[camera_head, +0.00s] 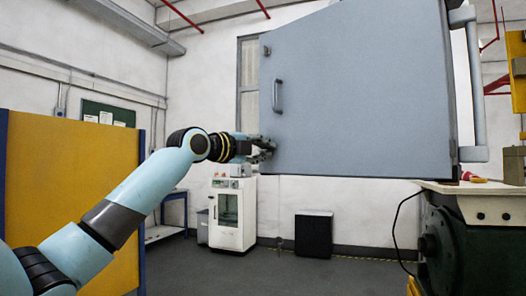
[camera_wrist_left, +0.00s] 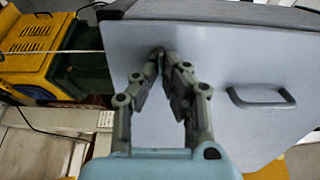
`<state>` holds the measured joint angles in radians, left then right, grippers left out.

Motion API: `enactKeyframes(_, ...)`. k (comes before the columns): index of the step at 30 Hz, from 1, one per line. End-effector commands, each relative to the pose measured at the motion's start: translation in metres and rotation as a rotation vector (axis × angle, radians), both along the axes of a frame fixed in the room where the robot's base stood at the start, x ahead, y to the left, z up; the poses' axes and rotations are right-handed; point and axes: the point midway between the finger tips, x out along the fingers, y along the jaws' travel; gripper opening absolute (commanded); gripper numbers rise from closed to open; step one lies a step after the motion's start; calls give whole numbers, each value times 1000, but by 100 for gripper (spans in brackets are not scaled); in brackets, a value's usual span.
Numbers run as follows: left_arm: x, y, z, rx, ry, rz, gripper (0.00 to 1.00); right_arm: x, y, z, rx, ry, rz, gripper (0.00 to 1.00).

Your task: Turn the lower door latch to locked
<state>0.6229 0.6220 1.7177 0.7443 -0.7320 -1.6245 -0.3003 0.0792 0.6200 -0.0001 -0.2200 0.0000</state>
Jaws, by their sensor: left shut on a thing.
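The big blue-grey door (camera_head: 350,95) fills the upper right of the head view, with a bar handle (camera_head: 277,96) near its left edge. The upper latch (camera_head: 267,50) is a small dark piece above the handle. My left gripper (camera_head: 268,148) is at the door's lower left corner, below the handle. In the wrist view my left gripper (camera_wrist_left: 165,62) has its fingertips closed together on the lower latch (camera_wrist_left: 157,53), a small dark piece on the door face. The fingers hide most of it, so its angle cannot be told. My right gripper is in neither view.
A white cabinet machine (camera_head: 233,213) stands on the floor below the gripper, with a black box (camera_head: 313,234) to its right. A yellow panel (camera_head: 75,180) stands behind my left arm. A workbench (camera_head: 490,187) is at the right. The handle (camera_wrist_left: 262,97) lies right of the fingers.

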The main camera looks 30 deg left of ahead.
Motion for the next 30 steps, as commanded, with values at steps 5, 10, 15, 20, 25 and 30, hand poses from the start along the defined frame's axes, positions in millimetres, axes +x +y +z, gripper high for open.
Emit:
enactKeyframes(5,0,0,-2,-1,4,0,10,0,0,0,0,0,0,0)
enactKeyframes(10,0,0,-1,-2,3,0,29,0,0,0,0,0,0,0)
enactKeyframes(15,0,0,-1,-1,2,0,29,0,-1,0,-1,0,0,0)
enactKeyframes(20,-7,2,-1,3,2,2,29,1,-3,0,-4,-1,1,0)
enactKeyframes(25,-35,7,-2,8,4,3,29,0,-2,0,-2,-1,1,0)
enactKeyframes(30,-59,11,-2,8,5,4,29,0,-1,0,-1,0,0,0)
